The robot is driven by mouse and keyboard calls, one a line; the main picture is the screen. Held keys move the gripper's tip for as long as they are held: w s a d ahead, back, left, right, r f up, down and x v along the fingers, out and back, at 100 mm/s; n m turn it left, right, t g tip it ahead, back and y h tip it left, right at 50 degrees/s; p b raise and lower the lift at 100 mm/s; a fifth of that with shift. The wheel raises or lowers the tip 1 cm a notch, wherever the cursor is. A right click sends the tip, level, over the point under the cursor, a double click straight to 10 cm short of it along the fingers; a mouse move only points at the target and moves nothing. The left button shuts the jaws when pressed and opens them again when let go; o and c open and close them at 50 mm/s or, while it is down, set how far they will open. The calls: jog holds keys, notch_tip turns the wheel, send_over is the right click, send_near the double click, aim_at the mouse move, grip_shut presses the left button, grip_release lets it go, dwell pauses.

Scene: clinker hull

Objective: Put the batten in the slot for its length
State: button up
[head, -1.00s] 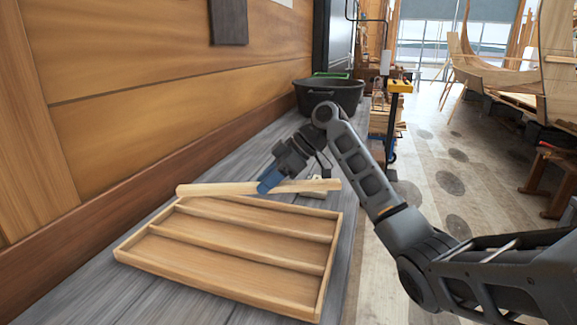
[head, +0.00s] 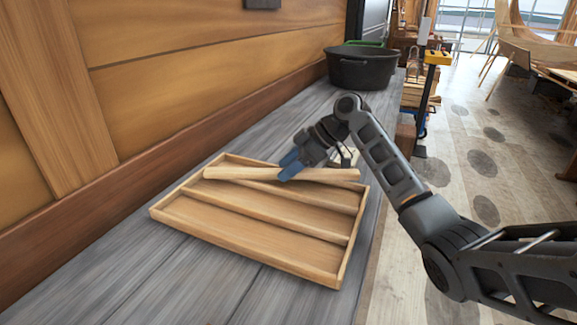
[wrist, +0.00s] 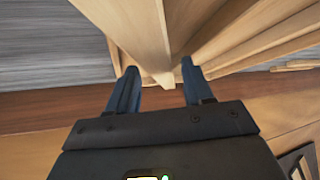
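The batten (head: 325,175) is a pale wooden bar. In the head view it lies across the rear part of the wooden tray (head: 245,256), skewed to the slots, with its left end by the left wall and its right end near the back right corner. I cannot tell whether it rests on the slot floor or on the rims. My gripper (head: 289,166) is at the middle of the batten, its blue fingers spread. In the wrist view my gripper (wrist: 158,80) has its fingers apart, with wood between them and gaps on both sides. The two slots nearer the front look empty.
A black tub (head: 362,70) stands farther back. The wooden wall (head: 200,100) runs along the left. Bare bench lies around the tray, and the floor drops away at the right.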

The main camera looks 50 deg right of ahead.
jog(key=shift+o, duration=0.5)
jog(key=shift+f, duration=0.1)
jog(key=shift+f, duration=0.2)
jog(key=b+v, duration=0.1)
jog(key=v, duration=0.7)
jog(key=shift+w+a+r+b, duration=0.15)
jog(key=shift+r+b, duration=0.05)
jog(key=shift+b, duration=0.1)
